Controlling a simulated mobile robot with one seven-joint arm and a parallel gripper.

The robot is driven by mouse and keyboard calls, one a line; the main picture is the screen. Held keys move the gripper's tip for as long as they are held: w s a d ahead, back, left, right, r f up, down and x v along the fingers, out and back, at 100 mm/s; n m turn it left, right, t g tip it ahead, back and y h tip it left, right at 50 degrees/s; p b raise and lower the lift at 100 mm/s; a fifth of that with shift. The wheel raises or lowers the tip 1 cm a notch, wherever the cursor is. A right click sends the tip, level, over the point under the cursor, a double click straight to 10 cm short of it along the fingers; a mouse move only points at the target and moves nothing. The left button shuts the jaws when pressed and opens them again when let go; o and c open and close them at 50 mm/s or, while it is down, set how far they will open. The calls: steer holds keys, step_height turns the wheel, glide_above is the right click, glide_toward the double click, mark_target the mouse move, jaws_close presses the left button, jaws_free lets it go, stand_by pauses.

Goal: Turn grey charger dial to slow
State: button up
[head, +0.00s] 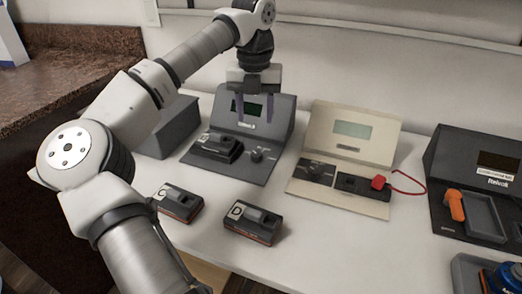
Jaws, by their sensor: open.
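The grey charger (265,117) stands at the back of the white table, with a dark display on its sloped face. Its small dark dial (257,156) sits on the flat front part, at the right. A black battery pack (217,146) sits in the charger's left part. My gripper (255,118) points down in front of the grey charger's sloped face, above and behind the dial. Its fingers are open and empty. The dial's pointer and its markings are too small to read.
A beige charger (346,135) with a red clip (379,182) and cable stands to the right. A dark device with an orange handle (455,205) is at the far right. Battery packs C (178,203) and D (252,222) lie in front. A grey box (171,132) is at the left.

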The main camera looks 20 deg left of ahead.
mark_target(257, 153)
step_height(257, 153, down, 11)
steer(key=shift+d+r+b, duration=0.1)
steer(key=shift+b, duration=0.25)
steer(key=c, duration=1)
steer(key=shift+m, duration=0.4)
steer(key=m+p, duration=0.1)
steer(key=m, duration=0.4)
steer(key=shift+m, duration=0.3)
steer(key=m+p, duration=0.1)
steer(key=m, duration=0.4)
steer(key=shift+m, duration=0.3)
